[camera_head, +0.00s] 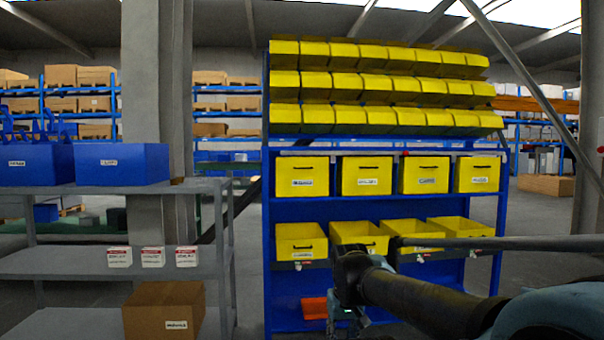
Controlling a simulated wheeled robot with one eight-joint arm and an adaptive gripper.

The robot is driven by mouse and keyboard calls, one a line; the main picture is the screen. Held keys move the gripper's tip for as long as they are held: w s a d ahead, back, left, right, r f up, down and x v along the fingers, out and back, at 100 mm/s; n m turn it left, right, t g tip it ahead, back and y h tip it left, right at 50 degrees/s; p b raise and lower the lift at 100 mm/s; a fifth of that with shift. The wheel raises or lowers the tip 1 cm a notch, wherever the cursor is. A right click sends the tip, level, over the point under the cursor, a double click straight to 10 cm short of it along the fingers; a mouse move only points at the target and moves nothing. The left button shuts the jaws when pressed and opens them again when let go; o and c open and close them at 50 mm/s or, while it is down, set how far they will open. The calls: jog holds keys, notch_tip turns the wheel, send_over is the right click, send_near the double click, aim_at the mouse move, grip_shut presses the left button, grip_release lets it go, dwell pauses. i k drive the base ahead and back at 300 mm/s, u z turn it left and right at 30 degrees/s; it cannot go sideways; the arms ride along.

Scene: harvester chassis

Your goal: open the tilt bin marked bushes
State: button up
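A blue rack (385,211) holds yellow bins with dark handles and white labels in two rows. The upper row has bins at the left (302,170), centre left (366,170), centre right (423,170) and right (477,170). In the lower row, the left bin (301,234) shows its front; the others (357,230) (412,226) (460,226) are partly covered by my arm. The labels are too small to read, so I cannot tell which bin is marked bushes. My gripper (343,315) is low in front of the lower row; its fingers are unclear.
Small yellow bins (375,88) fill the rack's top. A grey shelf (70,262) at left carries blue boxes (121,164), small white boxes (153,257) and a cardboard box (164,310). An orange item (314,307) is low in the rack. Floor shows between shelf and rack.

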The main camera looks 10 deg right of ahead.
aim_at(294, 176)
jog(key=i, duration=1)
